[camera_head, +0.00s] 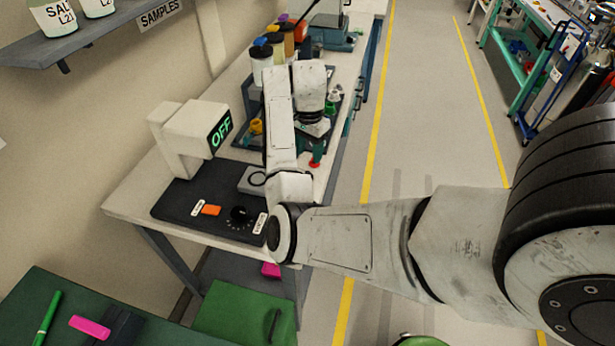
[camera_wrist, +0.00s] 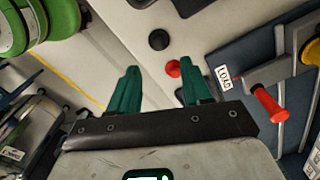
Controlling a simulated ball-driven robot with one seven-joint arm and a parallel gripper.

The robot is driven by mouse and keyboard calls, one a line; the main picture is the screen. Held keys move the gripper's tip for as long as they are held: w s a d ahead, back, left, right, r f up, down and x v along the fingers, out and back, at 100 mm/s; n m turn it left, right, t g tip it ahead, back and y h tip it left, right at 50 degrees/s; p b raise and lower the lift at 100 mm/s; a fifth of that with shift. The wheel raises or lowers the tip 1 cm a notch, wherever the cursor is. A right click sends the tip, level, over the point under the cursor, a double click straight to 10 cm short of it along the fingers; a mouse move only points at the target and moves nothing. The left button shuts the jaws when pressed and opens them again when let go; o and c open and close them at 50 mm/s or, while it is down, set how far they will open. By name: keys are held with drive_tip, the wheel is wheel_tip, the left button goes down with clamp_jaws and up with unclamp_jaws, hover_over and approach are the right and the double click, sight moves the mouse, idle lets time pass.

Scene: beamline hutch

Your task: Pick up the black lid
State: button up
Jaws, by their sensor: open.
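In the wrist view a small round black lid (camera_wrist: 159,40) lies on the pale bench top, beyond the fingertips and roughly in line with the gap between them. A red lid (camera_wrist: 172,68) lies close by it, nearer the right finger. My gripper (camera_wrist: 159,80) has two green fingers spread apart with nothing between them. In the head view my gripper (camera_head: 313,130) is over the bench, mostly hidden by my arm. The red lid (camera_head: 314,163) shows near the bench edge there; I cannot make out the loose black lid in that view.
A device with an "OFF" display (camera_head: 220,132) stands left of my arm. Several capped jars (camera_head: 262,68) stand farther back. In the wrist view, a blue tray (camera_wrist: 236,62) with a red-handled tool (camera_wrist: 268,105) lies right of the lids. The aisle floor (camera_head: 425,110) is clear.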

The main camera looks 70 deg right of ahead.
drive_tip(key=shift+w+a+f+p, duration=0.1)
drive_tip(key=shift+f+p, duration=0.15)
drive_tip(key=shift+f, duration=1)
drive_tip(key=shift+s+a+f+p, duration=0.1)
drive_tip(key=shift+f+p, duration=0.2)
drive_tip(key=shift+f, duration=0.9)
drive_tip(key=shift+w+a+f+p, duration=0.1)
drive_tip(key=shift+f+p, duration=0.15)
drive_tip(key=shift+f, duration=1)
clamp_jaws()
